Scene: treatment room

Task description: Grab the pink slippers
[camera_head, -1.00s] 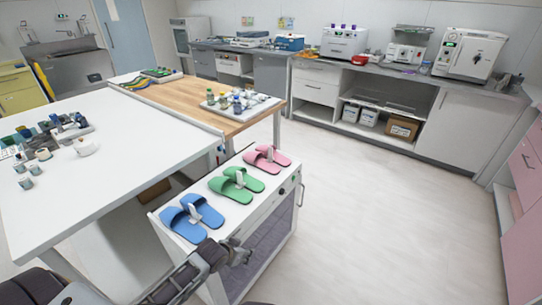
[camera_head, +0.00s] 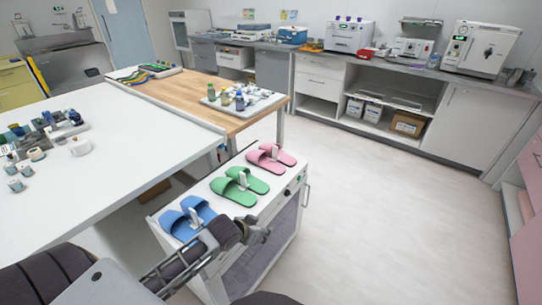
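The pink slippers (camera_head: 271,157) lie side by side at the far end of the white cabinet top, with a small white upright piece between them. Green slippers (camera_head: 239,186) lie in the middle and blue slippers (camera_head: 188,218) at the near end. My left gripper (camera_head: 262,232) is at the cabinet's right front edge, beside the blue and green slippers and well short of the pink pair. It touches no slipper that I can see. Its fingers are too small and dark to tell open from shut. My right gripper is not in view.
The white cabinet (camera_head: 222,217) has a dark glass front and a side handle. A white table (camera_head: 110,150) with bottles and cups stands left. A wooden table (camera_head: 190,97) with a bottle tray (camera_head: 262,103) stands behind. The floor to the right is clear.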

